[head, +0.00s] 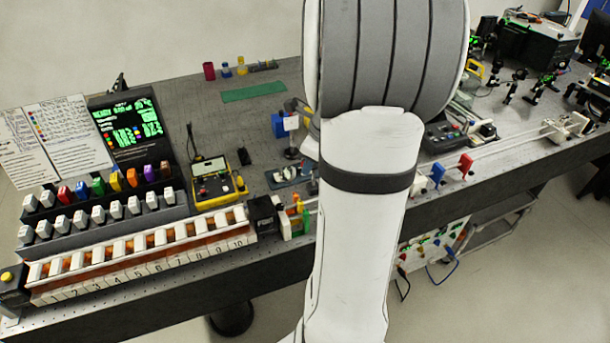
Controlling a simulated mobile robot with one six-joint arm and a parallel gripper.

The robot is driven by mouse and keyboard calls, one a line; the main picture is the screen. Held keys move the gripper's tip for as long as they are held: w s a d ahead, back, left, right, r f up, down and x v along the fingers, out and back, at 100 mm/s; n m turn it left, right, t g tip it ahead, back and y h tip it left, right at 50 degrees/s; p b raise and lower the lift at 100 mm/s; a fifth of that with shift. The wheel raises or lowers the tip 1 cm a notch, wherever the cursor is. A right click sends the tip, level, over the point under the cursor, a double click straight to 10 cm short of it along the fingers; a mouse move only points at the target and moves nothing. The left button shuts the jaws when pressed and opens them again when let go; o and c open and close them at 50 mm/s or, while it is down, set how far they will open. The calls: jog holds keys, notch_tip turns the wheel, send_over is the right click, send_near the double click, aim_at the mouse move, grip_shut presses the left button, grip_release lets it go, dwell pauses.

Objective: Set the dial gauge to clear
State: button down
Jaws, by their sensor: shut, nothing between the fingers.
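I cannot pick out a dial gauge with certainty. A yellow instrument box (218,187) with a dark face, small knobs and a stubby antenna-like rod stands on the bench, left of my arm. Its markings are too small to read. A black box with knobs (443,136) sits on the bench just right of my arm. My own white and grey arm fills the middle of the head view and hides part of the bench. My gripper does not show in this view.
The long grey bench (190,95) carries a keyed rack (140,258) and a lit green screen (127,122) at left. A green mat (253,92) lies at the back. Optical rails (510,145) and parts crowd the right. Bare bench lies behind the yellow box.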

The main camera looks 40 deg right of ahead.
jog(key=shift+v, duration=1)
jog(key=shift+a, duration=0.15)
jog(key=s+a+r+n+h+b, duration=0.1)
jog(key=s+a+n, duration=0.4)
jog(key=a+n, duration=0.5)
jog(key=s+a+r+n+b, duration=0.1)
jog(key=s+a+n+b, duration=0.1)
jog(key=s+a+n, duration=0.4)
jog(key=shift+s+a+n+h, duration=0.35)
jog(key=shift+a+n, duration=2.2)
jog(key=shift+n, duration=4.25)
jog(key=shift+w+r, duration=0.1)
jog(key=shift+r, duration=0.05)
